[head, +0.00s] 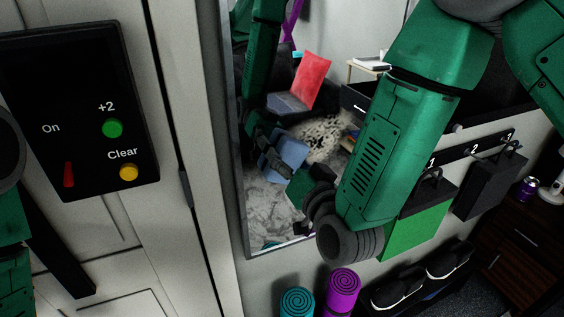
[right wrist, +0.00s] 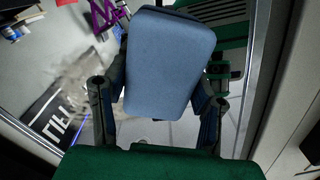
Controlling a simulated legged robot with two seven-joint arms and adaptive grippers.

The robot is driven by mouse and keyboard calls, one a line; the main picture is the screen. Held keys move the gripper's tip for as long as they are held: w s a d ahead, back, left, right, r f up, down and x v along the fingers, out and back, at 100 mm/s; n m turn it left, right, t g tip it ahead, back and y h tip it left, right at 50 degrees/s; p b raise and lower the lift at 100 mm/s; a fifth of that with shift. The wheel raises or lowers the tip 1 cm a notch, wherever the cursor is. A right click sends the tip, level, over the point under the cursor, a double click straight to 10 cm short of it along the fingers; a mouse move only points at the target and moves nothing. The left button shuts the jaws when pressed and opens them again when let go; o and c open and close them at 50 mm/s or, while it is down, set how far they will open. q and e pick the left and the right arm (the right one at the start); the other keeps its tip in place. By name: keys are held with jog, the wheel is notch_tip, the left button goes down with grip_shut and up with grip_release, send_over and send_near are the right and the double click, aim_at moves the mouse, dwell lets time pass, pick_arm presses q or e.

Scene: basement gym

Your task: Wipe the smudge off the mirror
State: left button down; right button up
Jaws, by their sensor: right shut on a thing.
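The framed mirror (head: 249,205) stands on the wall in the middle of the head view; its frame also shows in the right wrist view (right wrist: 247,85). A pale, speckled patch that looks like the smudge (head: 322,133) lies left of my right forearm, and a brownish blurred patch (right wrist: 88,78) shows in the wrist view. My right gripper (head: 278,158) is shut on a blue block-shaped wiper (right wrist: 170,60), also in the head view (head: 290,148), left of and slightly below the patch. I cannot tell whether the block touches the glass. My left gripper is out of view.
A black button panel (head: 85,100) is at the left, on pale panelling. Green and black bags (head: 412,228) hang right of my forearm. Rolled mats (head: 342,288) and shoes (head: 398,290) are below. A dark cabinet (head: 525,255) stands at the right. The mirror reflects the room and my arm.

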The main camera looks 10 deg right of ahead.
aim_at(317, 154)
jog(key=d, duration=0.2)
jog(key=shift+w+d, duration=0.25)
jog(key=shift+d, duration=0.1)
jog(key=d, duration=0.3)
jog(key=shift+w, duration=0.2)
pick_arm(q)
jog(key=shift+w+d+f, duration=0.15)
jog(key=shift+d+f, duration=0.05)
pick_arm(e)
jog(key=shift+w+d, duration=0.1)
jog(key=shift+d, duration=0.2)
